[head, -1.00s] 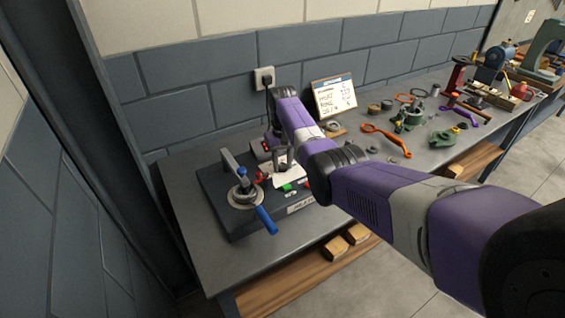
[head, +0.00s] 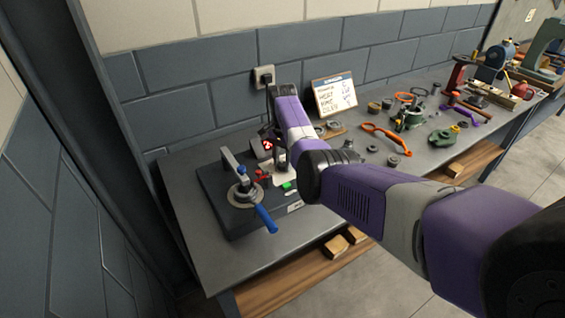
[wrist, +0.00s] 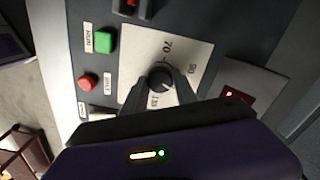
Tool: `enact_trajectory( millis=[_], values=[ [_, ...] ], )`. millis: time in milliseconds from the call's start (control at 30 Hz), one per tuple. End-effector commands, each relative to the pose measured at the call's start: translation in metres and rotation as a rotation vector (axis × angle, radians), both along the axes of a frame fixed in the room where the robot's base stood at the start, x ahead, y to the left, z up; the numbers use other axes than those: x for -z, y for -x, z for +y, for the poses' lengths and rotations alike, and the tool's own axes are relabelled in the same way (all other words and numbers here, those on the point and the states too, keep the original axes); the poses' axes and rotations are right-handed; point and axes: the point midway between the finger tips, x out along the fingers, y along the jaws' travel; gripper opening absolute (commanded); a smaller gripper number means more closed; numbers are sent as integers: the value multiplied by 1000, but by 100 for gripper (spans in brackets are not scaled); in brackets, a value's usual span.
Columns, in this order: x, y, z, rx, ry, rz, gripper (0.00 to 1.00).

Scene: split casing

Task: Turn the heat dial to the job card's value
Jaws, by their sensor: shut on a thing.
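The heat dial (wrist: 161,78) is a dark round knob on a pale scale plate (wrist: 192,50). Printed numbers show around it, one reading 70; the others are hard to read. My gripper (wrist: 160,87) is shut on the dial, one finger on each side. Which mark the dial points to cannot be told. In the head view, my arm's wrist mostly hides the dial. The job card (head: 335,97) leans near the wall with handwritten lines; its values are too small to read surely. A small display (head: 267,146) glows red; its figure is unclear.
The dark machine base (head: 232,222) carries a clamp lever with a blue handle (head: 266,219). A green button (wrist: 104,40), a red button (wrist: 88,82) and a black switch (wrist: 102,112) sit beside the dial. Tools and parts lie on the bench to the right.

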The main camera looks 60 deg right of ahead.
Motion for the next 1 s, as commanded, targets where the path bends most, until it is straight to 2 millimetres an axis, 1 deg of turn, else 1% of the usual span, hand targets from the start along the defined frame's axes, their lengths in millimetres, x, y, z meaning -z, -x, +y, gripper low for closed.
enact_trajectory(
  millis=[100,333,900,933,1000],
  values=[
    [-2,-2,-1,66,3,-4,0],
    [-2,-1,-1,151,4,-3,0],
    [-3,-1,-2,181,6,-4,0],
    [-3,-1,-2,181,6,-4,38],
    [-3,-1,-2,181,4,-3,52]
  ],
)
